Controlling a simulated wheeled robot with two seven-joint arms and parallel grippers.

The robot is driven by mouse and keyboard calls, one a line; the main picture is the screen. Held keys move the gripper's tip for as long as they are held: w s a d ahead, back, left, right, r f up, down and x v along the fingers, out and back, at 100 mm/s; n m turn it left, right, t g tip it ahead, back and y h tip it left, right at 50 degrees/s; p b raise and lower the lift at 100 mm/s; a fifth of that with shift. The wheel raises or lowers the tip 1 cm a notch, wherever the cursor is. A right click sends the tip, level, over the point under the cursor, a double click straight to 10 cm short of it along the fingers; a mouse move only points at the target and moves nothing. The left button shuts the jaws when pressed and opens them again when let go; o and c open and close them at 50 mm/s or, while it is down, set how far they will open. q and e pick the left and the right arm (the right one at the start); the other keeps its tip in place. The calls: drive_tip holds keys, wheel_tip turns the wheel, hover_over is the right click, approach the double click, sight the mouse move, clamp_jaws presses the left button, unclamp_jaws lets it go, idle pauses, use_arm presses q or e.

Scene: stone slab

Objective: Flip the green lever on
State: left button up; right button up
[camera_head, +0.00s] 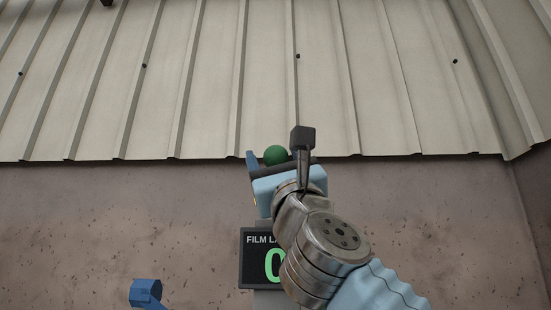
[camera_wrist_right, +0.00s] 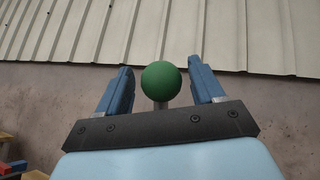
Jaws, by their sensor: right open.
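The green lever shows as a round green ball knob (camera_wrist_right: 161,81) on a short grey stem in the right wrist view. My right gripper (camera_wrist_right: 161,88) is open, with one blue finger on each side of the knob and a visible gap on both sides. I cannot tell how deep the knob sits between the fingers. In the head view the green knob (camera_head: 275,155) shows just beyond my right gripper (camera_head: 281,160), whose body and arm hide the stem and the lever's base.
A black display (camera_head: 254,258) with green digits stands below my right gripper, partly hidden by my arm. A blue faceted piece (camera_head: 146,291) shows at the bottom left. Behind are a brown wall (camera_head: 120,215) and ribbed metal sheeting (camera_head: 220,80). Red and blue pieces (camera_wrist_right: 14,167) lie low left.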

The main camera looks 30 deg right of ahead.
drive_tip(key=shift+s+f+y, duration=0.25)
drive_tip(key=shift+f+y, duration=0.05)
drive_tip(key=b+v, duration=0.6)
drive_tip(key=v, duration=0.7)
